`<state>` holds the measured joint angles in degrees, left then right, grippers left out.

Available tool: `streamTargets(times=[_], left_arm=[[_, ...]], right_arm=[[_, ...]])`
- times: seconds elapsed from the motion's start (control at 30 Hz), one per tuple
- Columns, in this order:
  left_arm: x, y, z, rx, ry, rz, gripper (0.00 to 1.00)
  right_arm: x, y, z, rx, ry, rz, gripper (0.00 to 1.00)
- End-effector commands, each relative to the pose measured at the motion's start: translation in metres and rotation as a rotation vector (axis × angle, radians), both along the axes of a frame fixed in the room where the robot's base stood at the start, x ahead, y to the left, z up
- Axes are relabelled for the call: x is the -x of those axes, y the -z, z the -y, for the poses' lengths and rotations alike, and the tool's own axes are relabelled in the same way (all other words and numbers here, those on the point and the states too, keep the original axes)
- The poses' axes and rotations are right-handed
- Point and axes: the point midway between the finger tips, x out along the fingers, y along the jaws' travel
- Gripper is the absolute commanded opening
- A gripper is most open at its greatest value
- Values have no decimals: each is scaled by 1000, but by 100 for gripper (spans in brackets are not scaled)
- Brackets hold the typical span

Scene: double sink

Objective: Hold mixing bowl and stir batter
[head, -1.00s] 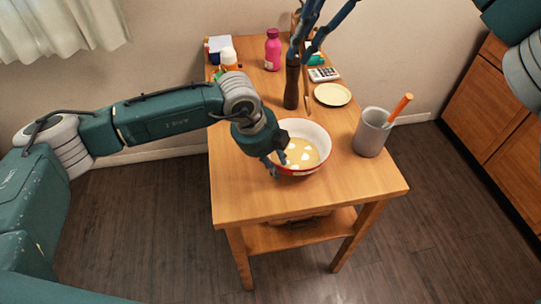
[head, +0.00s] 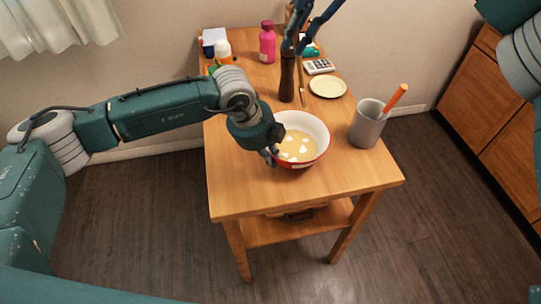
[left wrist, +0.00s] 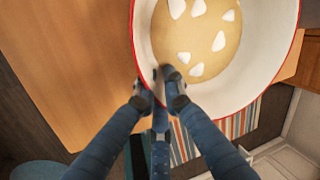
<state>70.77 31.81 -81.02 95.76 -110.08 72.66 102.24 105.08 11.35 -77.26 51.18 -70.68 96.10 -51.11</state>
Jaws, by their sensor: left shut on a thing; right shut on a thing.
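The white mixing bowl (head: 318,127) with a red rim and red outside is on the front half of the wooden table. It holds pale batter (head: 297,147) with white pieces, which also shows in the left wrist view (left wrist: 195,40). My left gripper (head: 270,153) is shut on the bowl's left rim; in the left wrist view its blue fingertips (left wrist: 167,88) close together at the rim. I cannot tell if the bowl's base touches the table. My right gripper (head: 301,44) is behind the bowl, shut on a thin brown stick-like utensil (head: 302,92) that hangs downward, apart from the batter.
A grey cup (head: 366,127) with an orange-handled tool stands right of the bowl. Behind are a dark brown mill (head: 287,76), a cream plate (head: 327,87), a calculator (head: 319,66) and a pink bottle (head: 267,42). The table's front (head: 290,190) is clear.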

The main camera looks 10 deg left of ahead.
Motion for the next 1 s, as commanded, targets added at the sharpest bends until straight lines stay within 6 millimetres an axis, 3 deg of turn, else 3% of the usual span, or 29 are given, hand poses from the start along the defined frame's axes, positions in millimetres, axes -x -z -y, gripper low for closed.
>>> streamTargets(times=[0.33, 0.63, 1.0], left_arm=[[1, 1, 0, -1, 1, -2, 0], [1, 1, 0, -2, 1, -2, 0], [1, 1, 0, -1, 1, -2, 0]], right_arm=[[0, 2, 1, -5, -1, 0, 0], [10, 30, 16, -151, -23, 36, 0], [18, 44, 22, -221, -29, 70, 0]])
